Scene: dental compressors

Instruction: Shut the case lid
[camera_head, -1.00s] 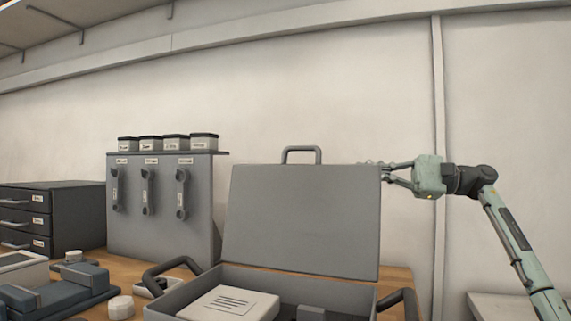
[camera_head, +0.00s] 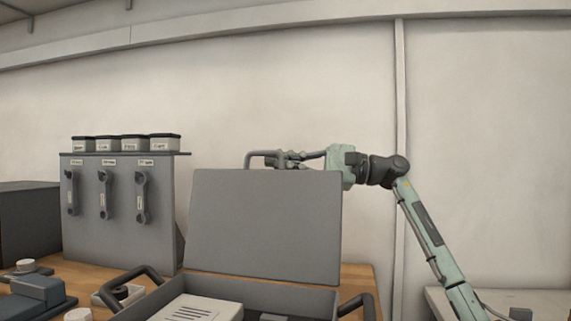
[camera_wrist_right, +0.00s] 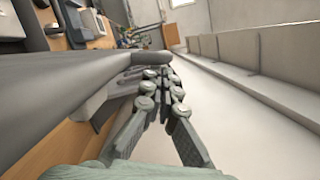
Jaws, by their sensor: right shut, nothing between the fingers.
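The grey case (camera_head: 325,302) stands open on the wooden bench, with its lid (camera_head: 265,227) upright and tilted slightly back. A dark handle (camera_head: 250,155) rises from the lid's top edge. My right gripper (camera_head: 272,160) is shut with nothing in it. It lies along the lid's top edge at the right part of the handle, apparently behind the lid; whether it touches is unclear. In the right wrist view the shut fingers (camera_wrist_right: 160,75) are beside the grey lid (camera_wrist_right: 70,75). My left gripper is out of view.
A white labelled box (camera_head: 200,308) lies inside the case. Black side handles (camera_head: 140,280) stick out from the case. A grey panel (camera_head: 120,215) with several hung tools and small tubs on top stands at left. The wall behind is bare.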

